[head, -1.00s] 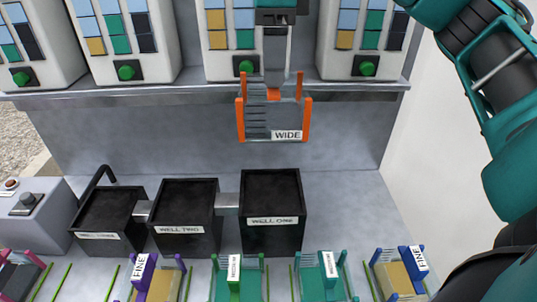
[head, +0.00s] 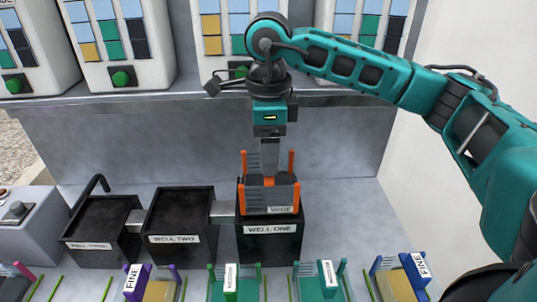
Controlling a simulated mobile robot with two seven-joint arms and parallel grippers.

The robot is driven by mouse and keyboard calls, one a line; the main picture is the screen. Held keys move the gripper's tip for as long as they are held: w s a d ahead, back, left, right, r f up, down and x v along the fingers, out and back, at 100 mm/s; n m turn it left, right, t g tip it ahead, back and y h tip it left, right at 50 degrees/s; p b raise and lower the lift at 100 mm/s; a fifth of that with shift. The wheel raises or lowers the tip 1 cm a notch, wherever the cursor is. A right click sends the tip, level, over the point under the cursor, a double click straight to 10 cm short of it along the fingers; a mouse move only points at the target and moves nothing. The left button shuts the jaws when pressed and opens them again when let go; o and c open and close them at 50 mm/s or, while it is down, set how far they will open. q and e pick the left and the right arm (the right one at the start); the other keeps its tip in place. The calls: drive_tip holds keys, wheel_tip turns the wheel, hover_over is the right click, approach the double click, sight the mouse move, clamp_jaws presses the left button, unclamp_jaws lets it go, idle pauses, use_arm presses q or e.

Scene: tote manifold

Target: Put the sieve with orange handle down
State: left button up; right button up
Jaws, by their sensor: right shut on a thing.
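The sieve with orange handle (head: 268,197) has orange posts and a white label reading WIDE. My right gripper (head: 269,172) comes down from above and is shut on it. The sieve is upright at the mouth of the black box labelled WELL ONE (head: 270,247). Its lower front covers part of the box's rim. I cannot tell whether it rests there or hangs just above, nor how far it reaches inside. My left gripper is not in view.
WELL TWO (head: 173,240) and another black well (head: 98,246) stand to the left. Along the front are several other sieves, including a purple FINE one (head: 132,283) and a blue FINE one (head: 413,270). A shelf with white dispensers (head: 113,44) runs behind.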

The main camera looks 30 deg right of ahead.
drive_tip(key=shift+f, duration=0.85)
drive_tip(key=shift+f, duration=0.1)
drive_tip(key=o, duration=1.1)
drive_tip(key=shift+c, duration=0.2)
drive_tip(key=o, duration=0.4)
